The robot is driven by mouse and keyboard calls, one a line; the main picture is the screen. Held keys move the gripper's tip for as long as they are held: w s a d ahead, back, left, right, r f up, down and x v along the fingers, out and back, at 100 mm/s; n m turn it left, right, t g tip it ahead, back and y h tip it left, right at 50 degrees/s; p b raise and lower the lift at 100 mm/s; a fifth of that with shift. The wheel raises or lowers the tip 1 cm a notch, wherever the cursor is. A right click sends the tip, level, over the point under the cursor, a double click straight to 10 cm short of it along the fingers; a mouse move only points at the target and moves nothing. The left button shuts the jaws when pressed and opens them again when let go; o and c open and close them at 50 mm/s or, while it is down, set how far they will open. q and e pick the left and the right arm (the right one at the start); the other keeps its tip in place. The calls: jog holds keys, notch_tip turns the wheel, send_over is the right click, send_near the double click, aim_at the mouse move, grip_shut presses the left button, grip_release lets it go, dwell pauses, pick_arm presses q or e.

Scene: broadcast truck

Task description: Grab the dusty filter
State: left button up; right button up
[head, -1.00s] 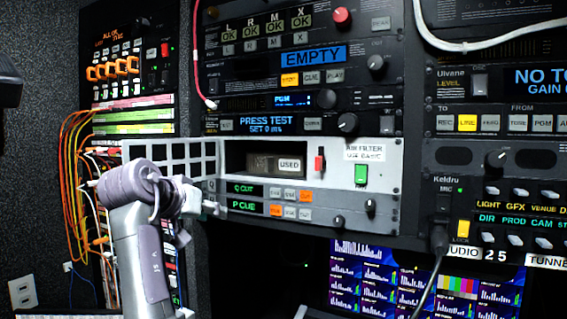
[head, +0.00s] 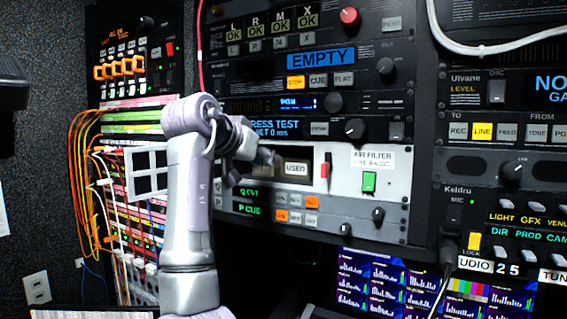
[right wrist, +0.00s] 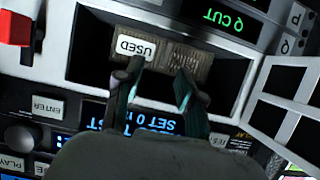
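The dusty filter (head: 296,168) is a grey-brown block with a white "USED" label, sitting in the open slot of the white air filter unit (head: 398,190). In the right wrist view the filter (right wrist: 187,62) appears upside down, with its label and dull pleated face showing. My right gripper (head: 262,157) is at the slot's left part and hides some of the filter. In the wrist view its two fingers (right wrist: 158,70) are apart, with tips close to the filter's edge and nothing clearly held. Contact cannot be told. My left gripper is not in view.
A white grid door (head: 146,170) stands swung open left of the slot, close behind my right arm. A red switch (head: 325,166) and green switch (head: 369,182) sit right of the slot. Orange cables (head: 82,165) hang at the left rack.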

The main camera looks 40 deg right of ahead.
aim_at(272, 181)
jog(key=p+x, duration=0.1)
jog(key=x, duration=0.1)
jog(key=w+p+x, duration=0.1)
jog(key=p+x, duration=0.1)
jog(key=shift+d+r, duration=0.1)
jog(key=shift+d+f, duration=0.25)
jog(key=shift+d, duration=0.1)
jog(key=shift+a+r, duration=0.1)
jog(key=shift+a, duration=0.2)
jog(key=c, duration=0.5)
jog(key=shift+c, duration=1)
grip_shut()
jog(key=shift+d, duration=0.1)
